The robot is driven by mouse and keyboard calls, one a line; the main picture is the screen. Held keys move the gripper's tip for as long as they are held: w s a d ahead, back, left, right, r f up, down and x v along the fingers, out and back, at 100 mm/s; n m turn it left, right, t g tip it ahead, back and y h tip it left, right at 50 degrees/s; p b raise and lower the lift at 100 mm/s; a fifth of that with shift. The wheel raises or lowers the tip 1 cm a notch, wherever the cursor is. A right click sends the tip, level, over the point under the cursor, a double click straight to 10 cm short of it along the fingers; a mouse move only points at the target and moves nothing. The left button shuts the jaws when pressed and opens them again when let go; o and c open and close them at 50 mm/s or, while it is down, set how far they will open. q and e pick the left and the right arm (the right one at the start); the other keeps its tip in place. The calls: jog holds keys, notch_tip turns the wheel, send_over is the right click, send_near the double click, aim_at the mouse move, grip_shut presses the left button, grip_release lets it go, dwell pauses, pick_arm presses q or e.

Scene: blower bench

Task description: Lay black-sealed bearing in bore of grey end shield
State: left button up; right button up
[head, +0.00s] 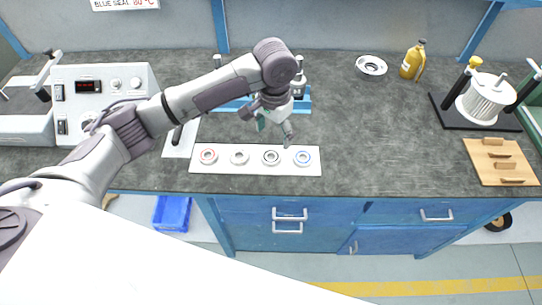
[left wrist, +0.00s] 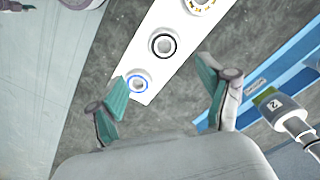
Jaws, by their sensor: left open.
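The black-sealed bearing (head: 271,157) lies on a white strip (head: 314,169), third from the left in the head view. It also shows in the left wrist view (left wrist: 163,44) as a black ring. The grey end shield (head: 371,67) is a round metal part with a dark central opening, lying flat at the back of the bench, right of centre. My left gripper (head: 275,126) is open and empty above and just behind the strip. In the left wrist view its teal fingertips (left wrist: 165,88) are apart, with the blue-sealed bearing near one finger. My right gripper is not seen.
A red-ringed bearing (head: 208,156), a plainer one (head: 239,157) and the blue-sealed one (head: 303,158) share the strip. A blue fixture (head: 304,99) stands behind my gripper. A yellow bottle (head: 411,63) stands right of the end shield.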

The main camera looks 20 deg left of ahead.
pick_arm(q)
send_over(271, 159)
jog(key=f, duration=0.4)
jog(key=shift+s+d+f, duration=0.1)
jog(key=shift+d+f, duration=0.05)
jog(key=shift+d, duration=0.2)
jog(key=f, duration=0.2)
jog(key=f+p, duration=0.1)
jog(key=f, duration=0.1)
jog(key=shift+a+f, duration=0.1)
jog(key=shift+a, duration=0.3)
jog(key=shift+f, duration=0.5)
jog(key=c, duration=1.3)
